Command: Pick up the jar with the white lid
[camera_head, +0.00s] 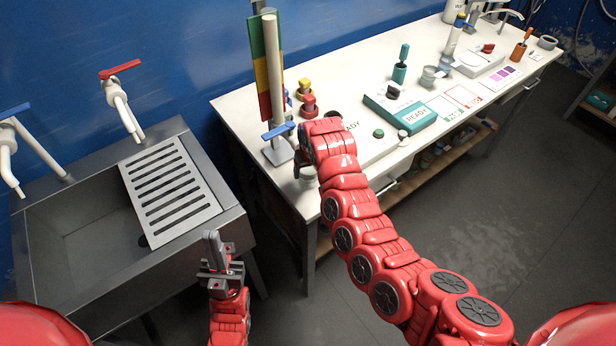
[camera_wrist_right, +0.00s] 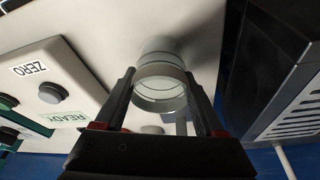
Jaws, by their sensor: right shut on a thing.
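A pale, glassy round jar (camera_wrist_right: 160,92) sits between the two fingers of my right gripper (camera_wrist_right: 166,108) in the right wrist view. The fingers are shut on its sides. A white lid cannot be made out clearly on it. In the head view my right gripper (camera_head: 303,163) is at the near left corner of the white bench, mostly hidden by its own wrist, with a bit of the pale jar (camera_head: 308,174) showing below. My left gripper (camera_head: 212,243) is over the sink's front right side, apart from any object; its finger gap is unclear.
A metal sink (camera_head: 75,235) with a slotted drain plate (camera_head: 170,190) is at left. A stand (camera_head: 278,150) with a blue handle is close to my right gripper. The bench (camera_head: 240,105) also bears red and yellow knobs, a teal device (camera_head: 400,112) and several small items.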

